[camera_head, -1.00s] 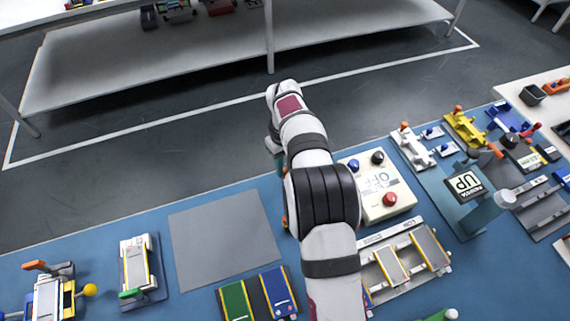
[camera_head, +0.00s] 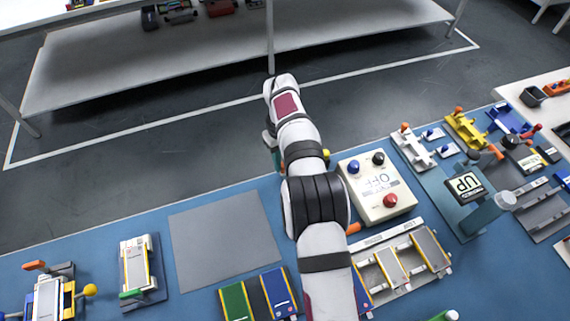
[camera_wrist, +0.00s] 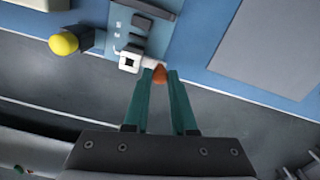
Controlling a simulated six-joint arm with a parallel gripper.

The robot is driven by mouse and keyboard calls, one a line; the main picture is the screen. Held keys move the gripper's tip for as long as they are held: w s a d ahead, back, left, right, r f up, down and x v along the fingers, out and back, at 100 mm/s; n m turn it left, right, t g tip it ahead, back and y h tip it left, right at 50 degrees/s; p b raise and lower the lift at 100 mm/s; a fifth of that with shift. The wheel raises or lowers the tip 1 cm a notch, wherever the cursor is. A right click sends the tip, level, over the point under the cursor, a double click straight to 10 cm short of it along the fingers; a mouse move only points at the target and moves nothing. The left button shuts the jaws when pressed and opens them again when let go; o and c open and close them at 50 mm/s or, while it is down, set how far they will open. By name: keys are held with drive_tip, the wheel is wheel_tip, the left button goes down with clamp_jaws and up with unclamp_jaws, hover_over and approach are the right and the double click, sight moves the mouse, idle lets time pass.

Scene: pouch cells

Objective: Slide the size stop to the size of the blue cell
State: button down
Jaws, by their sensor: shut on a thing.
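In the wrist view my gripper (camera_wrist: 159,75) has its two teal fingers closed around an orange knob (camera_wrist: 160,73), which I take to be the size stop's handle. The knob is at the edge of a blue-grey plate (camera_wrist: 128,22) with small marks, beside a white square piece (camera_wrist: 131,60). I cannot read the marks. In the head view a blue cell (camera_head: 280,289) lies in a dark holder beside a green cell (camera_head: 236,303). My arm covers most of the gauge and the fingertips there.
A yellow ball knob (camera_wrist: 64,43) stands left of the fingers in the wrist view. In the head view, a control box (camera_head: 377,190) with coloured buttons stands right of my arm. A bare grey mat (camera_head: 226,238) lies to the left.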

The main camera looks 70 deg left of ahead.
drive_tip(key=shift+a, duration=0.3)
drive_tip(key=c, duration=0.7)
unclamp_jaws()
drive_tip(key=shift+c, duration=0.2)
wheel_tip(320, 180, up, 12)
drive_tip(key=shift+d, duration=0.1)
